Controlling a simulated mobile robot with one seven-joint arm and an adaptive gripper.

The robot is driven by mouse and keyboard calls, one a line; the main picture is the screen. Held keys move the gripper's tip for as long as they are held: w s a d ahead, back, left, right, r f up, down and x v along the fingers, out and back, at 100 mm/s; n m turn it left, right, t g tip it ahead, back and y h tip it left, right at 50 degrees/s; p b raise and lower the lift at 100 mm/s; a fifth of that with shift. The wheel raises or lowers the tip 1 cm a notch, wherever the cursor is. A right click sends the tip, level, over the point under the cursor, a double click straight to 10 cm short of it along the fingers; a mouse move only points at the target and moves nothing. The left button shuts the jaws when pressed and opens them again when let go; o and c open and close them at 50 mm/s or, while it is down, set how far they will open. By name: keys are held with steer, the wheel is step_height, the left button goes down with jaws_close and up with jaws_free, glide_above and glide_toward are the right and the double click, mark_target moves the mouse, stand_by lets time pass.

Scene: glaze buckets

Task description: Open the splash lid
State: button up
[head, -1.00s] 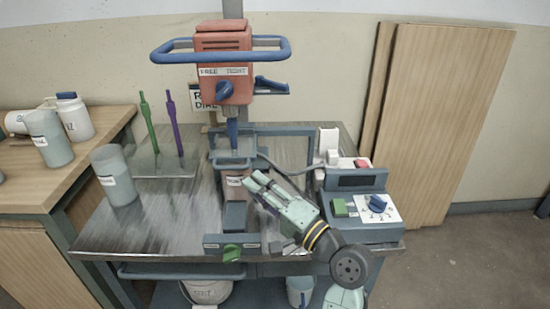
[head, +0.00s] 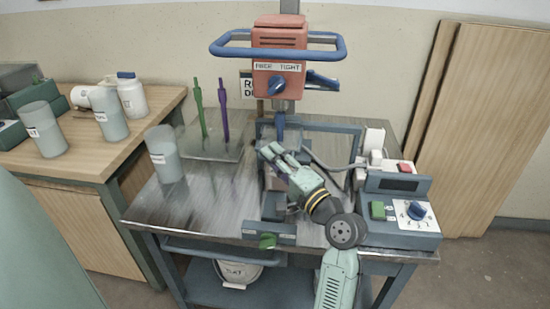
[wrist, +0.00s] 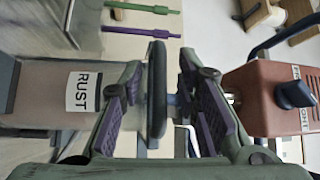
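The mixer's red head (head: 280,75) stands above a bucket labelled RUST (wrist: 45,95). In the wrist view, which is turned sideways, the dark blue bar (wrist: 157,90), seemingly the splash lid's handle or edge, lies between bucket and mixer head. My gripper (head: 268,150) is at this spot below the mixer head. Its two purple-padded fingers in the wrist view (wrist: 168,108) are apart, one on each side of the bar. A gap shows on the mixer side; contact on the bucket side is unclear. In the head view my gripper hides most of the lid and bucket.
A control box (head: 402,205) with a blue knob stands right of my gripper. A grey cup (head: 163,155) and green (head: 199,110) and purple (head: 223,110) tools stand left. A blue guard bar (head: 300,42) surrounds the mixer head. The bench's left front is clear.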

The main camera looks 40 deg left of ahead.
jaws_close()
stand_by(0.3)
stand_by(0.6)
